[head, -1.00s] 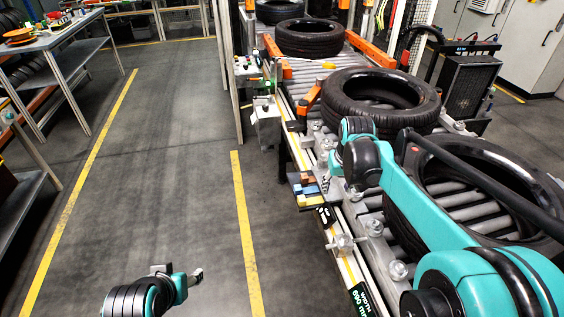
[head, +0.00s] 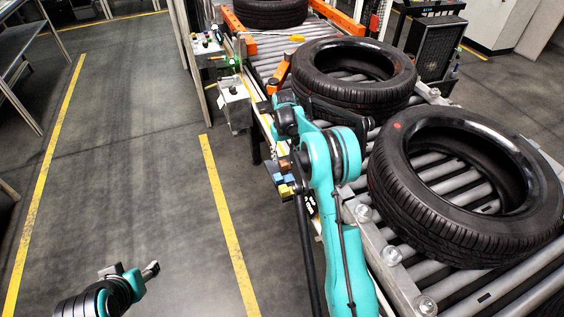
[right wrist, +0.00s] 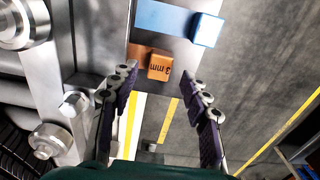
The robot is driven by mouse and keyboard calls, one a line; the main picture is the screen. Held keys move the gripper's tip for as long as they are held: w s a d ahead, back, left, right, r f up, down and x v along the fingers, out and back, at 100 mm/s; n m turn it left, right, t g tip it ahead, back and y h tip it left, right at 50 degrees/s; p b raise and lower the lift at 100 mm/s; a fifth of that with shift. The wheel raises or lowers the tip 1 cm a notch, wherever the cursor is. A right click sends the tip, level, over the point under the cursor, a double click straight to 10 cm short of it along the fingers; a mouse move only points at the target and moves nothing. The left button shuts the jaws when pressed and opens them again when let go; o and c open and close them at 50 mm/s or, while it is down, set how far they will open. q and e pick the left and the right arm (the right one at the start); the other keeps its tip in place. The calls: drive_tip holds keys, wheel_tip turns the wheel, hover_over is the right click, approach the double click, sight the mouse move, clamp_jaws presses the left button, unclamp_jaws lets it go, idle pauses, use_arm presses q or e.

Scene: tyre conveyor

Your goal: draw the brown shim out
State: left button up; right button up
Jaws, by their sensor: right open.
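The brown shim (right wrist: 158,66), marked "3 mm", sticks out beside the conveyor's metal frame in the right wrist view. In the head view its brown end (head: 284,164) shows small beside my right arm. My right gripper (right wrist: 162,78) is open, its two dark-padded fingers spread on either side below the shim's block, with nothing between them held. In the head view my arm mostly hides this gripper. My left gripper (head: 150,270) is low at the left, over the floor; its finger opening is unclear.
A blue shim (right wrist: 207,29) sits close beyond the brown one. A yellow block (head: 286,190) is at the same rack. Tyres (head: 400,190) lie on the roller conveyor to the right. A grey control box (head: 234,104) stands at its edge.

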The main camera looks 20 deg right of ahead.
drive_tip(key=shift+f+b, duration=0.3)
drive_tip(key=shift+f, duration=1.2)
clamp_jaws()
drive_tip(key=shift+w+a, duration=0.1)
drive_tip(key=shift+a, duration=2.15)
unclamp_jaws()
drive_tip(key=shift+d, duration=0.1)
wheel_tip(320, 180, up, 12)
drive_tip(key=shift+r, duration=0.1)
